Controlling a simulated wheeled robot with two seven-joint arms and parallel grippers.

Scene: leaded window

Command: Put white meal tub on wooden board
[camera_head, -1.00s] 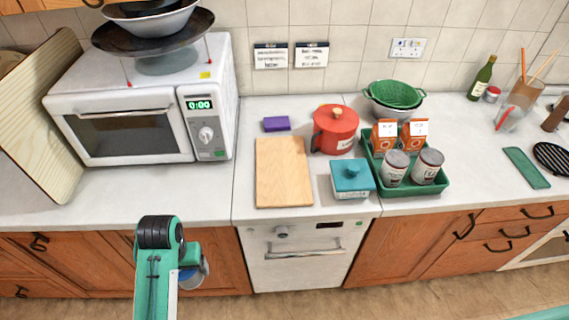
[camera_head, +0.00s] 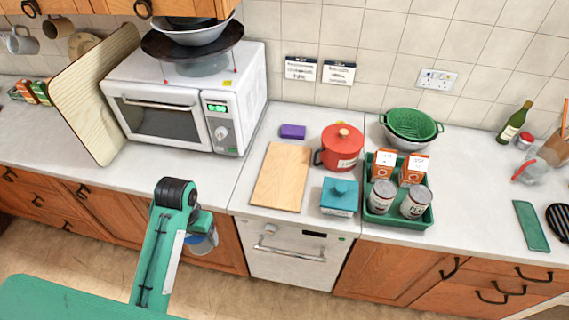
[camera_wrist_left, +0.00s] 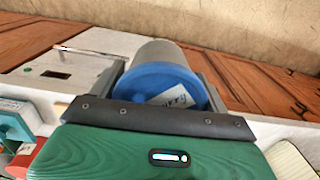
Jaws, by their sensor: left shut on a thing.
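My left gripper (camera_head: 203,226) hangs in front of the lower cabinets, below the worktop edge. It is shut on a pale tub with a blue lid (camera_wrist_left: 160,84), whose sides lie between the two fingers in the left wrist view. The lid carries a white label with handwriting I cannot read surely. In the head view the tub (camera_head: 203,243) is partly hidden by the gripper. The wooden board (camera_head: 281,177) lies flat and empty on the worktop, up and right of the gripper. My right gripper is not in view.
A purple sponge (camera_head: 293,131) lies behind the board. A red pot (camera_head: 342,149) and a teal lidded box (camera_head: 339,197) stand close to its right. A green tray (camera_head: 398,219) holds cans and cartons. The microwave (camera_head: 186,105) stands left, with clear worktop before it.

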